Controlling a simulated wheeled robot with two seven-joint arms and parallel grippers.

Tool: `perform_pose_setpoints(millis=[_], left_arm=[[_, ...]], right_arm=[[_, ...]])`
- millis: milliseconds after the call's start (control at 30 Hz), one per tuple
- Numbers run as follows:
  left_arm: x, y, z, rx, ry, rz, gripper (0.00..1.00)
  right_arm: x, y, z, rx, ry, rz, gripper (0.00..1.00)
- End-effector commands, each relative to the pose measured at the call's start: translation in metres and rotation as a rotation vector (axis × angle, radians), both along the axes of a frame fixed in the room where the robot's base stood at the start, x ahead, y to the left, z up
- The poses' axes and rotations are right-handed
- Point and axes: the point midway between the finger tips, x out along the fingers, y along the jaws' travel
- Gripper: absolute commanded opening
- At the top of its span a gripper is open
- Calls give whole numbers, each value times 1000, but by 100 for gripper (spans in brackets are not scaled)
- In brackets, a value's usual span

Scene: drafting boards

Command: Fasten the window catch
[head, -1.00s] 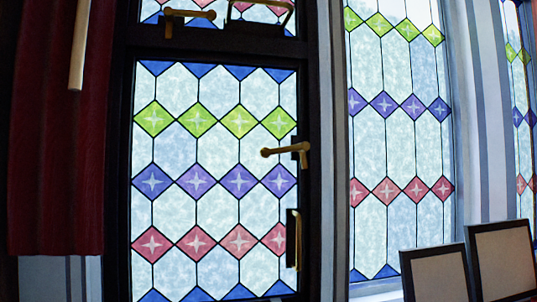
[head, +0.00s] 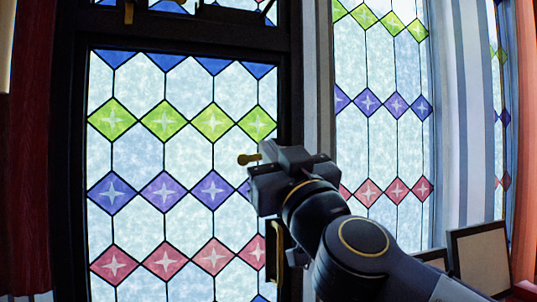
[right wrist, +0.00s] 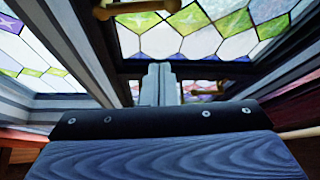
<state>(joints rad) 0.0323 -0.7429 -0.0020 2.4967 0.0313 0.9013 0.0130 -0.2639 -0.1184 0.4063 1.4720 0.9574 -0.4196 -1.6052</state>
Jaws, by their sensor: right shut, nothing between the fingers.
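The leaded stained-glass window (head: 165,235) sits flat in its dark frame. The brass catch handle on its right stile shows in the head view only as a rounded tip (head: 247,159); my right gripper hides the rest. My right gripper (head: 272,180) is in front of the catch, over the right edge of the window. In the right wrist view its fingers (right wrist: 162,72) are together with nothing between them. Brass fittings show there above the fingers (right wrist: 140,7) and just right of them (right wrist: 207,90); I cannot tell which is the catch. My left gripper is out of view.
A brass pull (head: 276,245) is on the stile below my gripper. Another brass fitting (head: 129,11) is on the upper window. A dark red curtain (head: 28,190) hangs at left. A second stained-glass window (head: 380,130) and framed boards (head: 480,258) stand at right.

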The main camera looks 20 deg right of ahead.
Motion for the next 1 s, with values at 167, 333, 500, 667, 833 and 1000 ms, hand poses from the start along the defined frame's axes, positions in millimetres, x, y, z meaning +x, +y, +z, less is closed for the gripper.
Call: perform_pose_setpoints(millis=[167, 333, 500, 667, 833, 1000], left_arm=[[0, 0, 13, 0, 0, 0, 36], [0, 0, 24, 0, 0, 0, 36], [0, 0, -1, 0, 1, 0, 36], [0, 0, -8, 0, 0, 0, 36], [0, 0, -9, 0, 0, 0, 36], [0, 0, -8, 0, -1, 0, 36]], right_arm=[[34, 5, 21, 0, 3, 1, 0], [65, 9, 40, 0, 3, 1, 0], [74, 5, 12, -3, 1, -3, 0], [76, 3, 2, -1, 1, -1, 0], [77, 3, 0, -1, 0, 0, 0], [77, 3, 1, -1, 0, 0, 0]])
